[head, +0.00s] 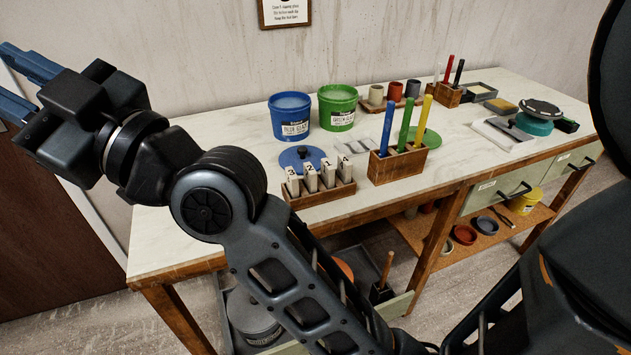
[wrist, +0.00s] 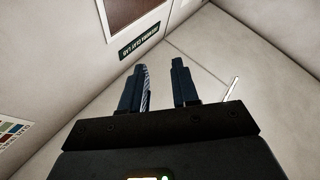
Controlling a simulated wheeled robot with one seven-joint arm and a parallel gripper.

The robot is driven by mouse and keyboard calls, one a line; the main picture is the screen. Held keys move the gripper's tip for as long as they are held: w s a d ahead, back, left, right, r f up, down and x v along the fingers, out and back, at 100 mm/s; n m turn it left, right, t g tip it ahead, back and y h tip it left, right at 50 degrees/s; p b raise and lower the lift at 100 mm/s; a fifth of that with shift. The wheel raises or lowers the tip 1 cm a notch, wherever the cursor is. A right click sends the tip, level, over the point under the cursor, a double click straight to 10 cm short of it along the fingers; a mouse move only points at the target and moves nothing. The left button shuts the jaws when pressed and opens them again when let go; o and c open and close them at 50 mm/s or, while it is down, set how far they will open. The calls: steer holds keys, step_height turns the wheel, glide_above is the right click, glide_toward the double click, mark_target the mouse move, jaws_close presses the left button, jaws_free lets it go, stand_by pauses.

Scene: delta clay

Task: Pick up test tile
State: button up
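Several pale test tiles (head: 310,178) with black numbers stand upright in a wooden rack (head: 322,195) near the front edge of the table. The numbers read 3, 2, 1 and 4 from left to right. My gripper (head: 16,80) is raised at the far left of the head view, well away from the rack and above the table's height. In the wrist view, its two blue fingers (wrist: 159,80) are apart with nothing between them.
The tiles stand on a long table (head: 180,235). Blue (head: 290,118) and green (head: 337,108) glaze buckets stand behind the rack, with a blue lid (head: 300,158) between. A wooden block (head: 398,163) with coloured sticks is right of the rack. The table's left end is clear.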

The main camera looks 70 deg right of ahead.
step_height(320, 180, up, 4)
steer(key=w+n+g+y+b, duration=0.1)
steer(key=w+n+g+y, duration=0.1)
steer(key=n+y, duration=0.45)
steer(key=n+g+h+b, duration=0.5)
steer(key=n+g+h, duration=0.85)
steer(key=g, duration=0.45)
glide_toward(328, 164)
step_height(328, 164, down, 2)
steer(key=d, duration=0.1)
steer(key=shift+w+d+f+y, duration=0.2)
steer(key=shift+d+f, duration=0.1)
steer(key=shift+f, duration=0.2)
steer(key=shift+w+d+f+y, duration=0.2)
steer(key=shift+w+d+f, duration=0.05)
steer(key=shift+f, duration=0.3)
steer(key=x, duration=0.5)
steer(key=shift+w+d+f, duration=0.1)
steer(key=shift+w+f, duration=0.15)
steer(key=shift+f, duration=0.05)
jaws_close()
